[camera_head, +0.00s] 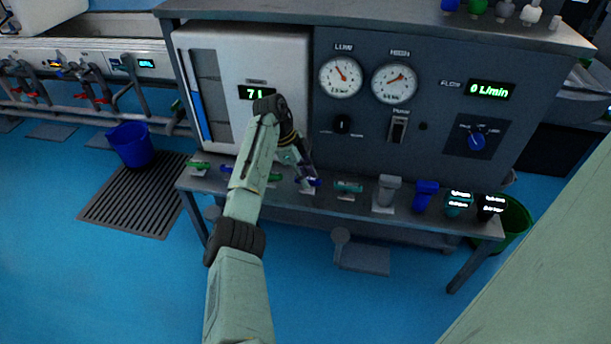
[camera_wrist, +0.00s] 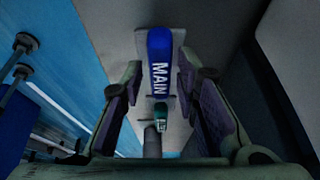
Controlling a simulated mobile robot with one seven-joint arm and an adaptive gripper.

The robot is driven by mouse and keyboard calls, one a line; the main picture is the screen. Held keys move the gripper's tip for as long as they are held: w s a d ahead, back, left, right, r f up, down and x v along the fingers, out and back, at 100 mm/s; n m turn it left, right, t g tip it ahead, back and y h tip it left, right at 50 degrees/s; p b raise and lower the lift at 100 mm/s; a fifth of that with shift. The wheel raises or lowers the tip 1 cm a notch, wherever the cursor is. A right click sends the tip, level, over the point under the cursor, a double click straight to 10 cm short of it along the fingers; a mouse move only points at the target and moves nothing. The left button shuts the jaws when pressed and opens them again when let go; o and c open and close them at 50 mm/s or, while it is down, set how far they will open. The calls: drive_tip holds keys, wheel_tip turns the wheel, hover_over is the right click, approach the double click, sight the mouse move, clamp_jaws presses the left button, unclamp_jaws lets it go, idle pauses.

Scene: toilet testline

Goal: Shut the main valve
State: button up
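The main valve has a blue lever handle marked MAIN (camera_wrist: 159,62), seen in the wrist view between my fingers. In the wrist view my gripper (camera_wrist: 158,88) is open, with one finger on each side of the blue handle. Gaps show between the handle and both fingers, so it is not gripped. The valve body under the handle is mostly hidden.
A teal handle (camera_head: 348,187) stands on the shelf just right, and a green one (camera_head: 199,165) at the left end. A grey block (camera_head: 386,190) and a blue block (camera_head: 425,195) stand further right. The gauge panel (camera_head: 440,130) rises behind. A blue bucket (camera_head: 131,144) is on the floor.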

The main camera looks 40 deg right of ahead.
drive_tip(key=shift+o, duration=0.6)
drive_tip(key=v, duration=1.2)
